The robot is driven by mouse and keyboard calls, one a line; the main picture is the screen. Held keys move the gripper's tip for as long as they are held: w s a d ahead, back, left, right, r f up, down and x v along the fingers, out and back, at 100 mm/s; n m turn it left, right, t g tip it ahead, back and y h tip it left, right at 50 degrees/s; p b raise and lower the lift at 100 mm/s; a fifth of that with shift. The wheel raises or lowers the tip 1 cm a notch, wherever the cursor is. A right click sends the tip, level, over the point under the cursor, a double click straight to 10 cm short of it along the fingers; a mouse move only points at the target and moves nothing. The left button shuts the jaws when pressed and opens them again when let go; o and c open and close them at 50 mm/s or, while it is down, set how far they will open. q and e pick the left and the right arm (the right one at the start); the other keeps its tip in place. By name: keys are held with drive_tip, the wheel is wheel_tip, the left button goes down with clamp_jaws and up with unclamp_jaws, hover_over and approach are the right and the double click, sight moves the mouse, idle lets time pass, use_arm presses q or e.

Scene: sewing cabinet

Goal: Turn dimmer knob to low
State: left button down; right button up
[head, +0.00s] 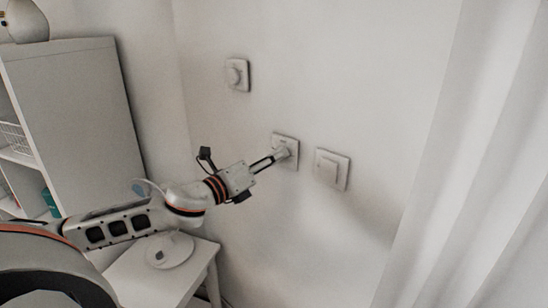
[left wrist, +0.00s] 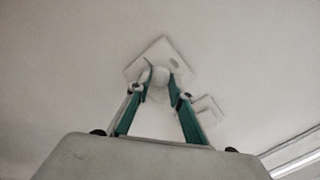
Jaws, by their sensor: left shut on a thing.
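A white square wall plate (head: 289,142) with a round knob sits in the middle of the wall. In the left wrist view the plate (left wrist: 143,66) looks turned like a diamond, and its pale round dimmer knob (left wrist: 160,75) is between my fingertips. My left gripper (head: 281,155) reaches the plate from the lower left and is shut on the knob; its green-sided fingers (left wrist: 160,88) are on either side of it. In the head view the fingers hide most of the knob. I cannot read any marking of its setting. My right gripper is not in view.
Another plate with a round knob (head: 236,75) is up and left on the wall. A flat square switch (head: 331,169) is close to the right of the gripper. A white curtain (head: 460,160) hangs at right; a cabinet (head: 75,120) and small table (head: 140,285) stand at left.

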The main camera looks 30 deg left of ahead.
use_arm(q)
drive_tip(key=shift+d+r+n+y, duration=0.1)
drive_tip(key=shift+n+y, duration=0.35)
drive_tip(key=shift+n, duration=4.1)
drive_tip(key=shift+r+n+y, duration=0.1)
drive_tip(key=shift+n+y, duration=0.3)
drive_tip(key=shift+n, duration=4.2)
drive_tip(key=shift+d+r+n+y, duration=0.1)
drive_tip(key=shift+n+y, duration=0.35)
drive_tip(key=shift+n, duration=4.1)
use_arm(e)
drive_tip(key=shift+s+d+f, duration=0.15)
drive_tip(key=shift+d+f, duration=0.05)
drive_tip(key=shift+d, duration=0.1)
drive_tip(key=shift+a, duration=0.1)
use_arm(q)
drive_tip(key=c, duration=1.8)
unclamp_jaws()
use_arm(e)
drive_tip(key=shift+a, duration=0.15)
